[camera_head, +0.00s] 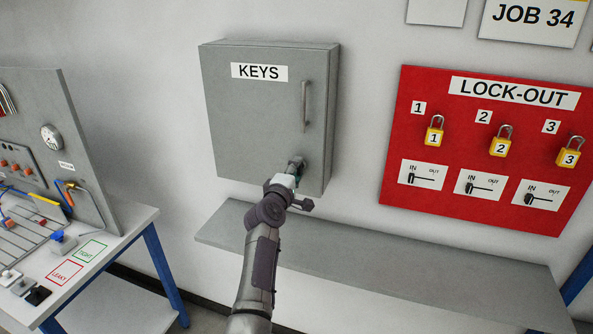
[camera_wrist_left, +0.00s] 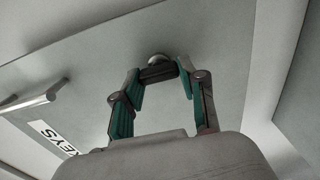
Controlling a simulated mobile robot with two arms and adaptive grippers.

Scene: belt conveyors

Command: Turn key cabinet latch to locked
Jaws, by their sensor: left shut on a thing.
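The grey key cabinet (camera_head: 252,120) hangs on the wall with its door shut and a KEYS label on it. Its latch (camera_wrist_left: 158,73) is a dark bar in front of a round silver boss, low on the door's handle side. My left gripper (camera_wrist_left: 159,76) is shut on the latch, one green-padded finger at each end of the bar. In the head view the left gripper (camera_head: 296,170) reaches the lower right of the door and mostly hides the latch. I cannot make out any locked or unlocked marking. My right gripper is not in view.
A bar handle (camera_head: 305,106) stands out from the door above the latch. A grey shelf (camera_head: 400,265) runs below the cabinet. The red lock-out board (camera_head: 400,130) with yellow padlocks is to the right. A workbench (camera_head: 120,235) with a grey panel is at left.

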